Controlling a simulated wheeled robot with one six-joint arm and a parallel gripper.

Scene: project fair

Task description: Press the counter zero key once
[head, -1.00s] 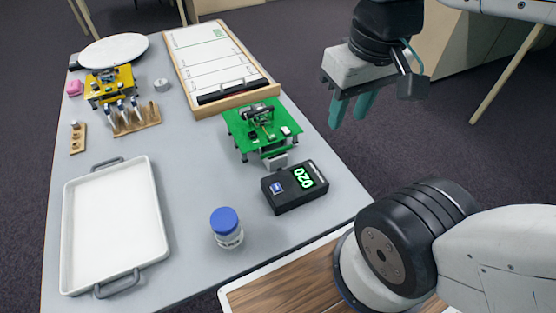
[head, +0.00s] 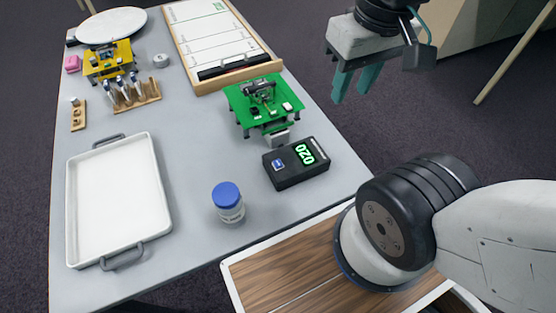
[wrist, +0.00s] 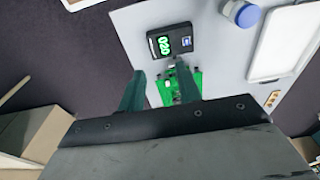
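The counter (head: 296,163) is a small black box on the right edge of the grey table, with a green lit display reading 020. Its blue-and-white key (head: 278,163) is on the left part of its top. In the wrist view the counter (wrist: 169,42) lies beyond the fingertips, with its key (wrist: 186,42) at the right of the display. My gripper (head: 352,98) is open and empty, its two teal fingers apart. It hangs beyond the table's right edge, clear of the counter. It also shows in the wrist view (wrist: 160,90).
A green board on legs (head: 262,103) stands just behind the counter. A blue-capped jar (head: 228,203) stands in front and left. A white tray (head: 118,200), a yellow board (head: 108,58), a tube rack (head: 136,95) and a framed chart (head: 215,45) share the table (head: 190,150).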

